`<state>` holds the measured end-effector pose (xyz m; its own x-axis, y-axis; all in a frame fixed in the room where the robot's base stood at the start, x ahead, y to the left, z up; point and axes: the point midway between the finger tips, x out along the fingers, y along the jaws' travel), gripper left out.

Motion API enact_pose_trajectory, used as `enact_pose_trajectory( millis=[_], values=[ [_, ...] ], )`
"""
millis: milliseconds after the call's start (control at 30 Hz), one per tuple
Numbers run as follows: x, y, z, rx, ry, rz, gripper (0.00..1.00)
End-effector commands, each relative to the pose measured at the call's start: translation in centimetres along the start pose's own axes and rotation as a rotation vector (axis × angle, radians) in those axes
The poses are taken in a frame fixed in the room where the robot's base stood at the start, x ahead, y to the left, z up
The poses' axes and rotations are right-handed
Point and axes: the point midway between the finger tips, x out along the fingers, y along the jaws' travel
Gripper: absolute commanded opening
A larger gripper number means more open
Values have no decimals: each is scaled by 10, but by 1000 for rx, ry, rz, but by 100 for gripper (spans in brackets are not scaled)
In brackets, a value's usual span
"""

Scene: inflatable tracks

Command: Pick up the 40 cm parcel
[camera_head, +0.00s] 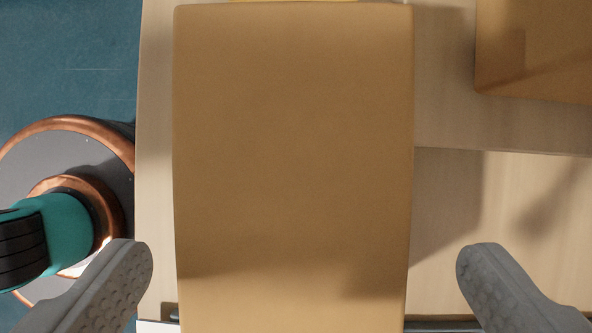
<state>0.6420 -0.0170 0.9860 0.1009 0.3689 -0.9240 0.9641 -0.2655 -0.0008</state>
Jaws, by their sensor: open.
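A large tan cardboard-like parcel (294,150) fills the middle of the view. It lies on a light wooden surface (450,200), and its lower end runs out of the picture. I cannot tell its length from this view. My gripper (304,262) is open, with one grey dimpled finger on the left of the parcel and the other on the right. A gap shows between each fingertip and the parcel's sides. I cannot tell how high the fingers are relative to the parcel.
Another brown box (535,50) stands at the upper right. A yellow edge (295,1) shows behind the parcel at the top. At the left is a round grey and copper base with a teal and black part (65,225), over a blue floor (65,60). Bare wood lies right of the parcel.

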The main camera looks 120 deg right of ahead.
Motion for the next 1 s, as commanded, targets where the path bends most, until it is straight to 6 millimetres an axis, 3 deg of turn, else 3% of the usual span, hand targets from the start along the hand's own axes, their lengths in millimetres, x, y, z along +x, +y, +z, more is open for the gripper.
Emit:
enact_pose_trajectory(
  millis=[333,600,867,900,1000],
  values=[
    [20,-2,0,0,0,-1,100],
    [55,-4,1,0,0,-1,100],
    [61,-4,1,0,0,1,100],
    [61,-4,1,0,0,1,98],
    [61,-4,1,0,0,1,78]
  ],
)
